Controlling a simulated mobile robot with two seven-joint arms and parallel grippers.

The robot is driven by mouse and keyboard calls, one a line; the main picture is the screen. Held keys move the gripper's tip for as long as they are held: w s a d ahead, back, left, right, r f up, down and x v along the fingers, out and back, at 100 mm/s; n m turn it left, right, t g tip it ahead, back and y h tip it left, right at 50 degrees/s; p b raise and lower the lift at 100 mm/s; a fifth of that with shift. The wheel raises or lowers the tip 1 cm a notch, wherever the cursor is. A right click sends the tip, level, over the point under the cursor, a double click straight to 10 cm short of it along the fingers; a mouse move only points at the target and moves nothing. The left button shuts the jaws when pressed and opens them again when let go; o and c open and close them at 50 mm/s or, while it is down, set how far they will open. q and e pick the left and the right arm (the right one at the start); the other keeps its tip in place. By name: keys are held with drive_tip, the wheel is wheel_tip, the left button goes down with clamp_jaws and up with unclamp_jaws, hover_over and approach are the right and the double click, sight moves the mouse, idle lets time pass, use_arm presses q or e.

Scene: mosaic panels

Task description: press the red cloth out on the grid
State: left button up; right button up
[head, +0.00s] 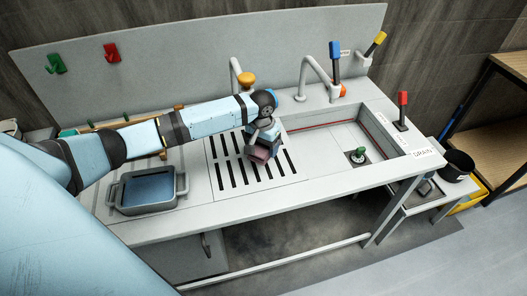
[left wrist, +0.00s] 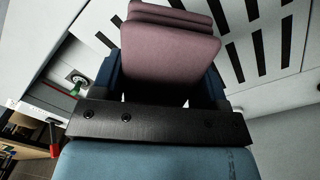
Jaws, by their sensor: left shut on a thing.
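The red cloth (head: 259,157) looks like a dull red-pink folded pad with stacked layers in the left wrist view (left wrist: 168,50). My left gripper (head: 262,147) is shut on it, with one dark finger on each side. The cloth is at the slotted grid (head: 250,181), over its upper right part in the head view. I cannot tell whether it is pressed on the slots or just above them. The grid's dark slots also show behind the cloth in the left wrist view (left wrist: 285,72). My right gripper is not in view.
A grey tub with blue water (head: 149,188) stands left of the grid. The sink (head: 330,143) with a green-topped plug (head: 359,153) is to the right. A tap with an orange knob (head: 246,79) stands behind. A red lever (head: 402,108) and a black pot (head: 459,163) are at right.

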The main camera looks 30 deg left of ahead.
sight(260, 167)
use_arm(q)
drive_tip(key=shift+w+a+f, duration=0.25)
drive_tip(key=shift+a+f, duration=0.5)
drive_tip(key=shift+f, duration=0.25)
drive_tip(key=shift+a+f+b, duration=0.1)
drive_tip(key=shift+f+b, duration=0.1)
drive_tip(key=shift+b, duration=0.15)
wheel_tip(260, 167, down, 5)
drive_tip(key=b, duration=0.5)
drive_tip(key=shift+r, duration=0.2)
drive_tip(key=shift+f+b, duration=0.45)
drive_tip(key=shift+b, duration=0.2)
drive_tip(key=shift+f, duration=0.5)
drive_tip(key=shift+s+f, duration=0.15)
drive_tip(key=shift+f, duration=0.05)
idle(0.5)
